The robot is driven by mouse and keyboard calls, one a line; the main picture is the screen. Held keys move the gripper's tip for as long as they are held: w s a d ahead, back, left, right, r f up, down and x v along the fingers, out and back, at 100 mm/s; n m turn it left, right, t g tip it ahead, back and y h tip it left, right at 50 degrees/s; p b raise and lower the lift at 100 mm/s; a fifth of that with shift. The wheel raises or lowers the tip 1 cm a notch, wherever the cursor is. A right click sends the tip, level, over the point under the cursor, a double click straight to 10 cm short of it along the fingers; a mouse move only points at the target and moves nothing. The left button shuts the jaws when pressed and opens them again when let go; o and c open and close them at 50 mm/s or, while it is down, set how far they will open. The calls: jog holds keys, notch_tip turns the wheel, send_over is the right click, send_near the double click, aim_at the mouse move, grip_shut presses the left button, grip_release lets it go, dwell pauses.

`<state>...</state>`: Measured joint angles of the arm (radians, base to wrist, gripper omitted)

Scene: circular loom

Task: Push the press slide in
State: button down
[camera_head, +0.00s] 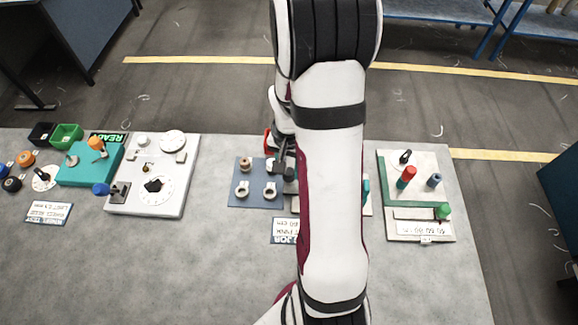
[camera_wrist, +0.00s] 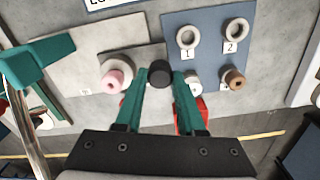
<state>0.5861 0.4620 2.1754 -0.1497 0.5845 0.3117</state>
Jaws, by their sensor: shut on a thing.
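My gripper (camera_wrist: 161,82) is shut on a round black knob (camera_wrist: 160,70), which sits between its green fingertips in the wrist view. The knob is beside a pale grey plate (camera_wrist: 70,62) with a white ring (camera_wrist: 131,66) and a pink spool (camera_wrist: 116,76). I cannot tell for sure that the knob is the handle of the press slide. A teal lever-like part (camera_wrist: 38,60) stands over the plate's left side. In the head view my gripper (camera_head: 283,165) is at the blue board, and my arm hides most of the plate.
The blue board (camera_wrist: 208,55) holds several rings, a brown spool (camera_wrist: 236,78) among them. In the head view a panel with red and green knobs (camera_head: 420,228) stands right, a white dial panel (camera_head: 178,200) left. Bare table lies between the dial panel and the blue board.

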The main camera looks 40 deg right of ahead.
dwell(0.9)
jog(key=s+d, duration=0.6)
jog(key=d, duration=0.1)
jog(key=shift+s, duration=0.35)
jog(key=c, duration=0.5)
grip_release()
jog(key=shift+a, duration=0.1)
notch_tip(320, 180, up, 16)
